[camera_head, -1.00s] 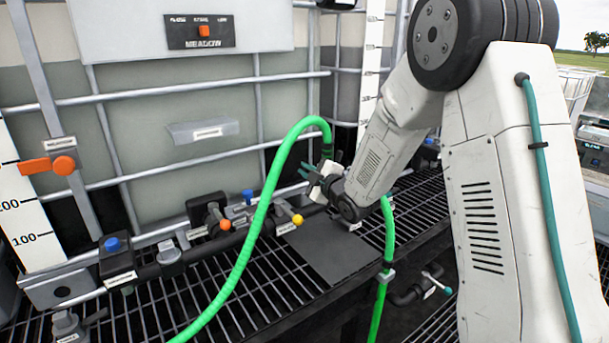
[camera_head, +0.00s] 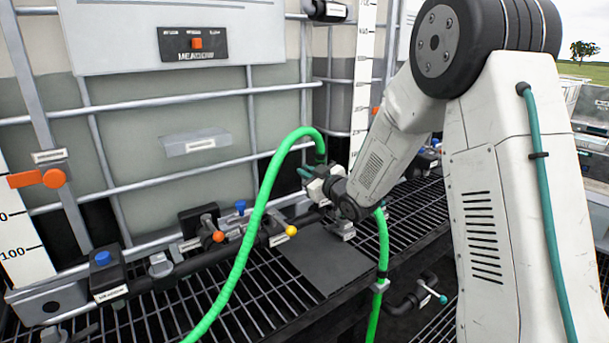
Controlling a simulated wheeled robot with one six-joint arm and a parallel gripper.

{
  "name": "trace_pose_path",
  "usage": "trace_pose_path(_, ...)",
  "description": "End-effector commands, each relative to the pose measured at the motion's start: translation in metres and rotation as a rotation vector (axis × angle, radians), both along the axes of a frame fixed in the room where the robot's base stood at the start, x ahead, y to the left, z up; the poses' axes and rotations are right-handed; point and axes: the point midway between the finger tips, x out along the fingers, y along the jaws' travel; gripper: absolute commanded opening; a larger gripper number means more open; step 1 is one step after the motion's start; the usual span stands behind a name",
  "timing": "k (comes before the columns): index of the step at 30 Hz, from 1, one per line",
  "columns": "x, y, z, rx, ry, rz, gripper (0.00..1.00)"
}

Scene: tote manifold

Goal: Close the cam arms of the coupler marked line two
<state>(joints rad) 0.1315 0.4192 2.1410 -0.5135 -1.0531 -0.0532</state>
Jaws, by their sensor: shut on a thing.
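My gripper (camera_head: 308,175) is at the end of the arm, beside the drop of the green hose (camera_head: 262,208) and above the pipe. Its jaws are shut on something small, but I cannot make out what. A grey metal fitting (camera_head: 342,229) with a small tag sits just below my wrist. The hose drops to a dark end (camera_head: 321,157) right by the jaws; contact is unclear. No tag here can be read as line two, and I cannot make out any cam arms. The arm hides what is behind the gripper.
A valve with a yellow knob (camera_head: 291,231) and one with an orange knob (camera_head: 218,236) stand left on the dark pipe. A plate (camera_head: 325,262) lies on the black grating. A teal-tipped valve handle (camera_head: 441,298) is lower right. Tank cage bars (camera_head: 160,100) rise behind.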

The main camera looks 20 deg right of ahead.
Motion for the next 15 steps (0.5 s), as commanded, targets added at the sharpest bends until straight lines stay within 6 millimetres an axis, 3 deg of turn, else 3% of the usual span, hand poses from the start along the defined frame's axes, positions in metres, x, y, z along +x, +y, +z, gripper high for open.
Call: trace_pose_path(15,-0.0007,-0.0018,-0.0036,0.027,0.018,-0.002,0.00)
